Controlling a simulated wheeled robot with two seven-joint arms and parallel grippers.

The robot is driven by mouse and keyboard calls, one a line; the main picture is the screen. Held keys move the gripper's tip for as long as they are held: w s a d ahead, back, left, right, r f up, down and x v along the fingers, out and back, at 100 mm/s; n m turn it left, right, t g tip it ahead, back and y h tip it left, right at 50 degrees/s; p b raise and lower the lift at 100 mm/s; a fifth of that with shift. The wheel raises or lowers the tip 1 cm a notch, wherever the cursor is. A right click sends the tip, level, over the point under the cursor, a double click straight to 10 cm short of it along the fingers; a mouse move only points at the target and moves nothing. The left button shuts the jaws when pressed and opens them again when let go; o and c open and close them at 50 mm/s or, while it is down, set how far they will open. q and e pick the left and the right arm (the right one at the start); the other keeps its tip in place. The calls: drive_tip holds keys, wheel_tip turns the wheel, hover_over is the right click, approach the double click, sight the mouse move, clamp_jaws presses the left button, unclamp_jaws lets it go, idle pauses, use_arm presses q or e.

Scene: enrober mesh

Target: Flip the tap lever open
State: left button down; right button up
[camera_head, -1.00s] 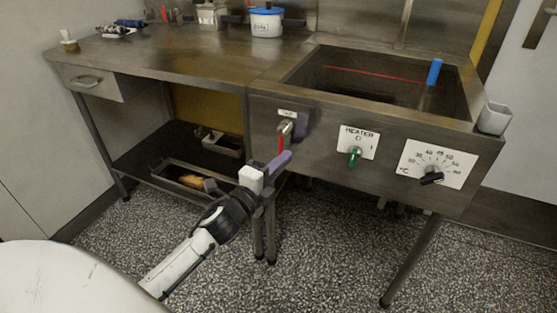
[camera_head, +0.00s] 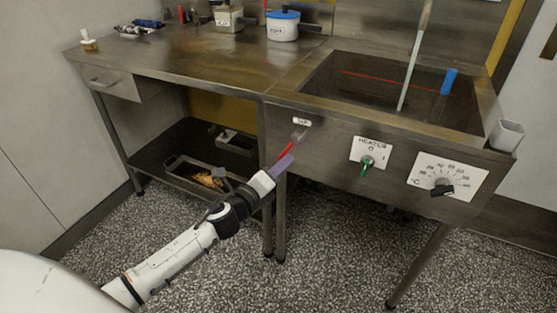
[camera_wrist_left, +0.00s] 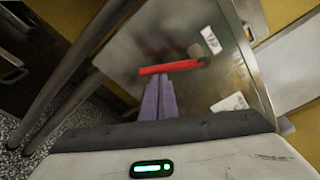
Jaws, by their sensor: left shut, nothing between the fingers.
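The tap's red lever (camera_head: 286,151) is on the steel front panel, under a small white label (camera_head: 301,121). It slants down and to the left from its pivot (camera_head: 299,134). My left gripper (camera_head: 285,162) is shut and empty, its purple fingers at the lower part of the lever. In the left wrist view the red lever (camera_wrist_left: 168,68) lies across just beyond the closed purple fingertips (camera_wrist_left: 160,78). It looks touching or nearly touching; I cannot tell which. My right gripper is not in view.
Right of the tap are a green heater knob (camera_head: 367,163) and a black temperature dial (camera_head: 442,188). Above is an open basin (camera_head: 345,75) with a blue cylinder (camera_head: 449,81). Table legs (camera_head: 279,215) stand below my gripper. The floor in front is clear.

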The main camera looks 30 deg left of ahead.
use_arm(q)
drive_tip(key=shift+a+r+m+p, duration=0.5)
drive_tip(key=shift+a+m+p, duration=0.1)
drive_tip(key=shift+m, duration=0.3)
drive_tip(key=a+r+m+p, duration=0.1)
drive_tip(key=m+p, duration=0.2)
drive_tip(key=a+r+m+y+p, duration=0.1)
drive_tip(key=r+m+p, duration=0.1)
drive_tip(key=m+p, duration=0.1)
drive_tip(key=a+r+m+y+p, duration=0.1)
drive_tip(key=m+p, duration=0.2)
drive_tip(key=shift+s+a+r+g, duration=0.15)
drive_tip(key=shift+a+g, duration=0.1)
drive_tip(key=shift+g, duration=0.15)
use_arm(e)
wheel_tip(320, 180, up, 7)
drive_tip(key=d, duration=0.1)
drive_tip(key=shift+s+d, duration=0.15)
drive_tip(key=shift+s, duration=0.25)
